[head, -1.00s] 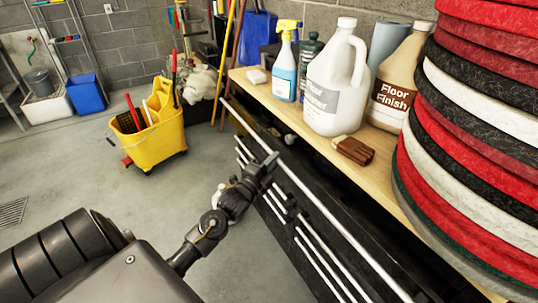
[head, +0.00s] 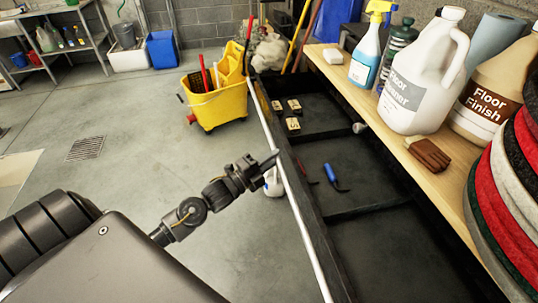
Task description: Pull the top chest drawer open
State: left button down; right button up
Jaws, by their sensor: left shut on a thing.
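The top chest drawer (head: 309,192) stands pulled out from under the wooden top, and its black, divided inside shows. A long silver bar handle (head: 301,222) runs along its front. My left gripper (head: 268,162) is shut on this handle, near the middle of the visible bar. The fingertips are small and partly hidden against the bar. My right gripper is not in view.
The drawer holds small boxes (head: 293,123) and a blue-handled tool (head: 330,173). The wooden top (head: 398,140) carries bottles, a brown brush (head: 428,153) and stacked pads (head: 507,205). A yellow mop bucket (head: 217,105) stands beyond; floor at left is clear.

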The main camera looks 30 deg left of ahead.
pick_arm(q)
jog(key=shift+s+a, duration=0.15)
jog(key=shift+s, duration=0.1)
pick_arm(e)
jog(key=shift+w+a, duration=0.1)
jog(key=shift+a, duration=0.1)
pick_arm(q)
jog(key=c, duration=1.7)
grip_release()
jog(key=shift+a, duration=0.1)
